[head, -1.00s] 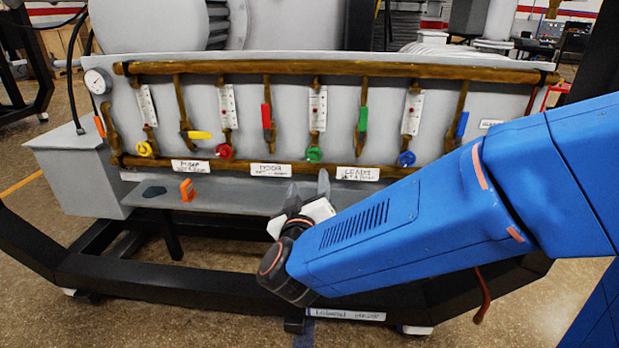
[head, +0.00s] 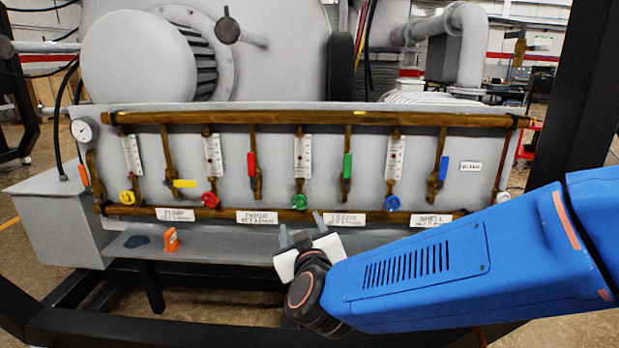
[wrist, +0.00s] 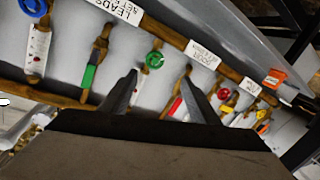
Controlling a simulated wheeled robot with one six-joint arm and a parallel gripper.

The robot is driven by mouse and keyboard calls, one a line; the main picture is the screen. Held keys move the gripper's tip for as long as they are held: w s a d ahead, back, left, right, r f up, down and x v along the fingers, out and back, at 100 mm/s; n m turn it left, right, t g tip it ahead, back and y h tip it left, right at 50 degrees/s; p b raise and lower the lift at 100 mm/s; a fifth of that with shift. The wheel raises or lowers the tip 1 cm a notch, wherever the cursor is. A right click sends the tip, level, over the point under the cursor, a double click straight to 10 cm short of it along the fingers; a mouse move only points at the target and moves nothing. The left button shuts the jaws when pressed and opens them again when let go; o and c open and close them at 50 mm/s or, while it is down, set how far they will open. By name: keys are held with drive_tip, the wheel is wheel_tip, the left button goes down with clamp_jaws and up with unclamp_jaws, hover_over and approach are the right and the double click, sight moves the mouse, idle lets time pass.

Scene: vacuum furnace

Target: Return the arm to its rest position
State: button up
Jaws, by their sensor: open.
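My gripper (head: 301,230) is open and empty, with its two fingers pointing up in front of the lower pipe of the valve panel (head: 225,160). My blue arm reaches in from the right. In the wrist view the fingers of my gripper (wrist: 160,88) are spread apart, with nothing between them. The panel behind them shows a green round knob (wrist: 155,58), a green lever (wrist: 89,77) and a red knob (wrist: 224,94). No contact between the fingers and the panel can be made out.
A grey shelf (head: 205,250) below the panel holds an orange part (head: 171,240) and a dark piece (head: 137,241). A gauge (head: 84,130) sits at the panel's left end. A dark frame post (head: 583,80) stands at the right. Open floor shows at the lower right.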

drive_tip(key=s+d+f+m+g+h, duration=0.1)
drive_tip(key=s+d+f+g, duration=0.4)
drive_tip(key=s+d, duration=0.7)
drive_tip(key=s+d+f+m+g+h, duration=0.1)
drive_tip(key=s+d+f+m+g, duration=0.3)
drive_tip(key=s+d, duration=0.8)
drive_tip(key=d+f+g, duration=0.1)
drive_tip(key=d+g, duration=0.1)
drive_tip(key=d, duration=0.5)
drive_tip(key=shift+s+d+m+g+h, duration=0.25)
drive_tip(key=shift+m+g+h, duration=0.05)
drive_tip(key=shift+g, duration=0.1)
idle(0.7)
